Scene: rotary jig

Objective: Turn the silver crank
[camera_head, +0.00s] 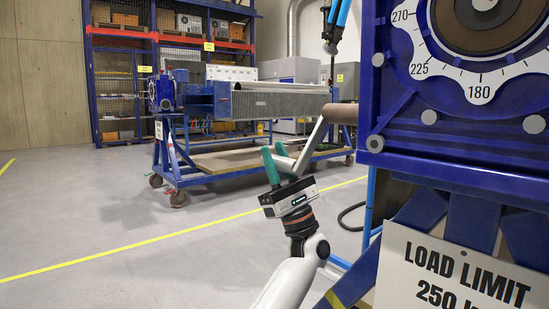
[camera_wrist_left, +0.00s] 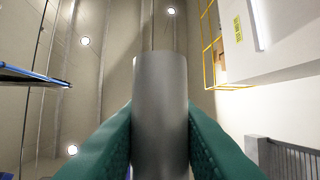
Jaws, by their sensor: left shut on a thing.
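The silver crank (camera_head: 312,146) sticks out from the left side of the blue jig (camera_head: 400,128). Its flat arm slants down and left from a thick brownish-grey shaft (camera_head: 341,113) to a short handle at its lower end. My left gripper (camera_head: 275,154), with green fingers, is shut on that handle, coming from below. In the left wrist view, the grey cylindrical handle (camera_wrist_left: 161,110) stands between the two green fingers (camera_wrist_left: 161,140), which press on both sides. My right gripper is not in view.
A dial plate (camera_head: 480,92) with angle marks is on the jig's front. A load limit sign (camera_head: 450,270) hangs below it. A blue wheeled stand (camera_head: 190,170) stands behind on the left. The grey floor (camera_head: 110,225) with yellow lines is clear at left.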

